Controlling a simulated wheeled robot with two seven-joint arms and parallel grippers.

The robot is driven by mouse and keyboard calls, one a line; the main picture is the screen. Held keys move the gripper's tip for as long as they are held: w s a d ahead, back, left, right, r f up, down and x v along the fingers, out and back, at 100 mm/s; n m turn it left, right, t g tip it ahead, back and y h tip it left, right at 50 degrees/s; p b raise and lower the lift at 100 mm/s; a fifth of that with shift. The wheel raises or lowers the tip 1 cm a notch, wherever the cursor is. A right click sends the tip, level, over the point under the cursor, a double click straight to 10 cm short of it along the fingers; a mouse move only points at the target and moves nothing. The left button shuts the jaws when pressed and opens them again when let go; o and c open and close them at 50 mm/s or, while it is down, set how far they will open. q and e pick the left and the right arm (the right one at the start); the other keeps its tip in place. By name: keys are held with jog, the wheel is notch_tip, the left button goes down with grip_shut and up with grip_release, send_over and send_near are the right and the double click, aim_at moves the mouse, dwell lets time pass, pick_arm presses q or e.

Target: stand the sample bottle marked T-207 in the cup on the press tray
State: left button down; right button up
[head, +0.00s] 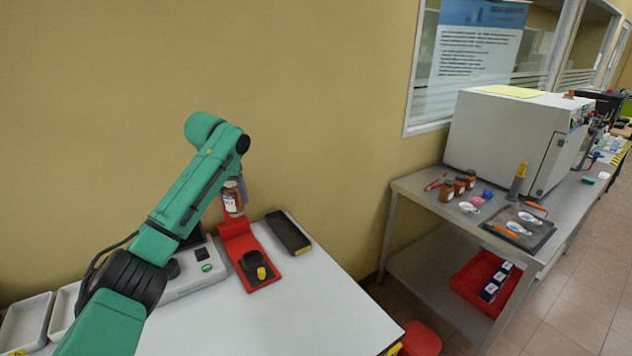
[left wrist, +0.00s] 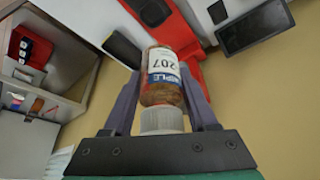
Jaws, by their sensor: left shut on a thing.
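My left gripper (head: 236,188) is shut on an amber sample bottle (head: 231,203). The bottle also shows in the left wrist view (left wrist: 162,77), between the two fingers of the gripper (left wrist: 160,100). It has a white cap near the gripper's palm and a label on which "207" can be read. In the head view the bottle is near the back of the red press tray (head: 236,246) and appears to be above it. A dark cup (head: 252,260) is on the front part of the tray, with a yellow piece beside it. The inside of the cup cannot be made out.
A long black block (head: 288,233) lies right of the tray. A grey device (head: 190,278) and pale trays (head: 27,322) are to the left, partly behind my arm. The white table's front right is clear. Brown bottles (head: 447,190) stand on a separate bench.

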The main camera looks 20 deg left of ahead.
pick_arm(q)
jog(key=s+d+f+m+h+b, duration=0.1)
jog(key=s+d+f+m, duration=0.15)
jog(key=d+f, duration=0.6)
jog(key=s+d+f+m, duration=0.1)
jog(key=s+d+f, duration=0.2)
jog(key=d+f, duration=0.5)
jog(key=shift+m+h, duration=0.4)
jog(key=shift+m, duration=0.05)
jog(key=s+d+f, duration=0.4)
jog(key=s, duration=0.1)
jog(key=s+d+f+b, duration=0.1)
jog(key=s+d, duration=0.1)
jog(key=shift+s+d+f, duration=0.15)
jog(key=shift+s+f, duration=0.2)
jog(key=shift+f, duration=0.05)
jog(key=s+d, duration=0.1)
jog(key=s, duration=0.1)
jog(key=s+d, duration=0.2)
jog(key=s, duration=0.1)
jog(key=s+d, duration=0.1)
jog(key=s, duration=0.1)
jog(key=shift+s+d, duration=0.3)
jog(key=shift+s, duration=0.1)
jog(key=shift+w+a+f, duration=0.1)
jog(key=shift+w, duration=0.05)
